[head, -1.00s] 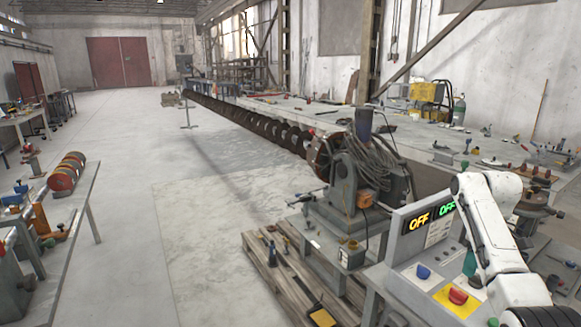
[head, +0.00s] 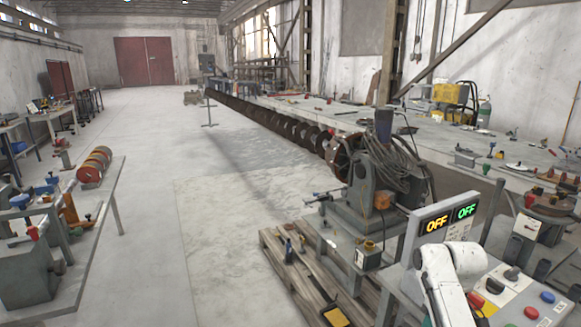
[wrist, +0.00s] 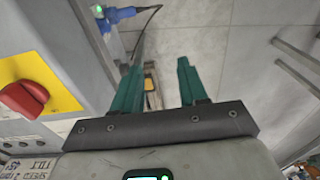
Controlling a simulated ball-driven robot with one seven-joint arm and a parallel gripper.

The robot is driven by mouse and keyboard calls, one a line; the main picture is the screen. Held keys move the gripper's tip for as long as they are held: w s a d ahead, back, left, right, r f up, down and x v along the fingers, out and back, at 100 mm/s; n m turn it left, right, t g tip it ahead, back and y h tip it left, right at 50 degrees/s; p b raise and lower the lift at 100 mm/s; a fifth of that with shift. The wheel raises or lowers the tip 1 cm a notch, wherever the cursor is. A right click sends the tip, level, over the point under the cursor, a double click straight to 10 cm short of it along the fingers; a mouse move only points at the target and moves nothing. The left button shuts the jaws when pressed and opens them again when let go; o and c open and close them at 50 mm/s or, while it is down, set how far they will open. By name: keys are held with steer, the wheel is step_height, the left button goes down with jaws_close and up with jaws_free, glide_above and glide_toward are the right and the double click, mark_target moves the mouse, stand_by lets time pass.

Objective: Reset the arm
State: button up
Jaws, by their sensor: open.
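My gripper (wrist: 158,88) shows in the wrist view with its two green fingers apart and nothing between them. Below the fingers are a pallet edge and the grey floor. In the head view my white arm is folded low at the bottom right, in front of the control panel (head: 511,290); the gripper itself is hidden there. A red knob (wrist: 24,98) on a yellow plate lies to the left of my gripper in the wrist view, apart from the fingers.
The panel's display (head: 449,219) reads OFF twice. A bench (head: 100,215) stands at left. The middle floor is clear.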

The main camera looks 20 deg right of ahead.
steer(key=s+a+f, duration=0.5)
steer(key=a, duration=0.4)
steer(key=s+a+f, duration=0.4)
steer(key=s+a, duration=0.1)
steer(key=a, duration=0.4)
steer(key=s+a+m, duration=0.1)
steer(key=s+a, duration=0.2)
steer(key=s, duration=0.5)
steer(key=s+a+r, duration=0.1)
steer(key=s+a, duration=0.2)
steer(key=s, duration=0.6)
steer(key=shift+s+a+r+m+h, duration=0.2)
steer(key=shift+m+h, duration=0.1)
steer(key=shift+m, duration=0.1)
